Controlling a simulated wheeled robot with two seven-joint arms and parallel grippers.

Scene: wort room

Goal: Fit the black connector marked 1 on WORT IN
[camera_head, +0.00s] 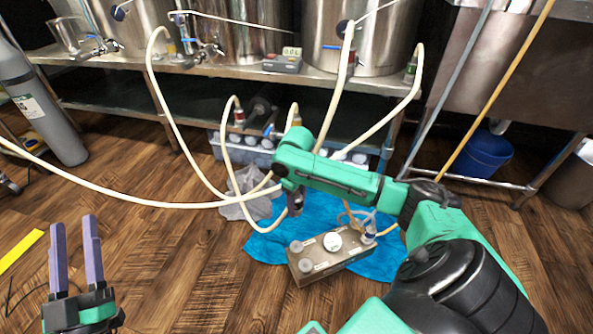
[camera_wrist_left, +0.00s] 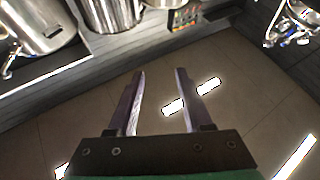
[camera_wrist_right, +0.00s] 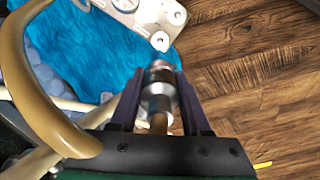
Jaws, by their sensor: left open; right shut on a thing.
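My right gripper (camera_head: 296,205) is shut on a dark and silvery connector (camera_wrist_right: 158,88) with a tan hose running back from it. Its number mark cannot be read. The connector's free end points toward a tan-grey box (camera_head: 312,271) with several round fittings on top; a gap shows between them in the head view. In the right wrist view the box (camera_wrist_right: 128,14) is at the top, with a fitting (camera_wrist_right: 160,41) just beyond the connector's tip. The labels, WORT IN among them, are too small to read. My left gripper (camera_head: 75,222) is open and empty, at the lower left.
The box stands on a blue cloth (camera_head: 265,246) on the wooden floor. Pale hoses (camera_head: 165,204) loop around my right gripper. A grey plastic bag (camera_head: 245,207) lies behind. Steel kettles (camera_head: 365,40) stand on a shelf at the back. Floor at the left is mostly clear.

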